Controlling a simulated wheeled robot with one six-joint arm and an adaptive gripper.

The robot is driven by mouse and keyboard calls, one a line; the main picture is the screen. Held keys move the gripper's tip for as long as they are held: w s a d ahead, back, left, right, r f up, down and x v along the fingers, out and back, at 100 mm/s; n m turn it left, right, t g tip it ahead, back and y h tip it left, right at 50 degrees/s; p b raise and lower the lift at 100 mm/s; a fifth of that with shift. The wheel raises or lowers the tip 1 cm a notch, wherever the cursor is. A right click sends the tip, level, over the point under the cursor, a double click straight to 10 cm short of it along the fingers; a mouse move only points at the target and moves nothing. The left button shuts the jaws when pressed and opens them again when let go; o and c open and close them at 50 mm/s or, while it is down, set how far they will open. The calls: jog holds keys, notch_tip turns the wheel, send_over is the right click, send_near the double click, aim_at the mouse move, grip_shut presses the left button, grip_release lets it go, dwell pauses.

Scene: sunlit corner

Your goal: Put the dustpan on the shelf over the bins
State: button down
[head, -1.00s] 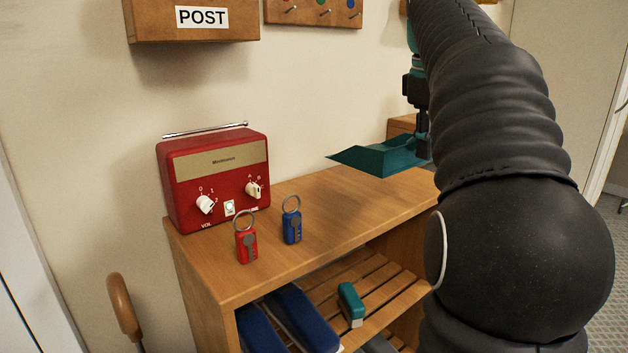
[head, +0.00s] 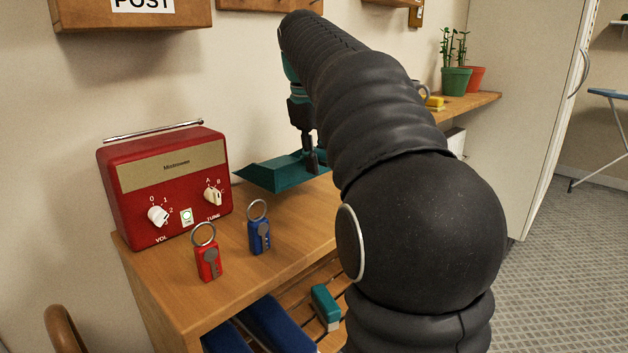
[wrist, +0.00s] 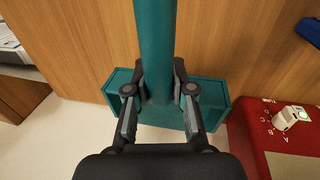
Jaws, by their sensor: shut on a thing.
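The teal dustpan (head: 275,175) hangs over the back of the wooden cabinet top, to the right of the red radio. My gripper (head: 308,150) is shut on its upright handle. In the wrist view the handle runs between the fingers (wrist: 160,90), and the pan (wrist: 215,97) shows behind them. Whether the pan touches the top is hard to tell. A wooden shelf (head: 485,101) is on the wall at the back right, partly hidden by my arm. A whitish thing (head: 456,141) shows under it; I cannot make out any bins clearly.
On the cabinet top (head: 180,295) stand the red radio (head: 170,185), a red key tag (head: 208,262) and a blue one (head: 259,236). The shelf bears potted plants (head: 456,80) and a yellow thing (head: 435,102). A tall pale door (head: 535,100) stands right; carpet (head: 570,240) is clear.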

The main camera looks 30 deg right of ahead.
jog(key=shift+w+a+f, duration=0.15)
jog(key=shift+f, duration=0.05)
jog(key=shift+a+b+x, duration=0.15)
jog(key=shift+b+x, duration=0.1)
jog(key=shift+x, duration=0.7)
jog(key=shift+a+b+x, duration=0.15)
jog(key=shift+b+x, duration=0.05)
jog(key=shift+x, duration=0.7)
jog(key=shift+s+f, duration=0.2)
jog(key=shift+s, duration=0.05)
jog(key=c, duration=1)
grip_release()
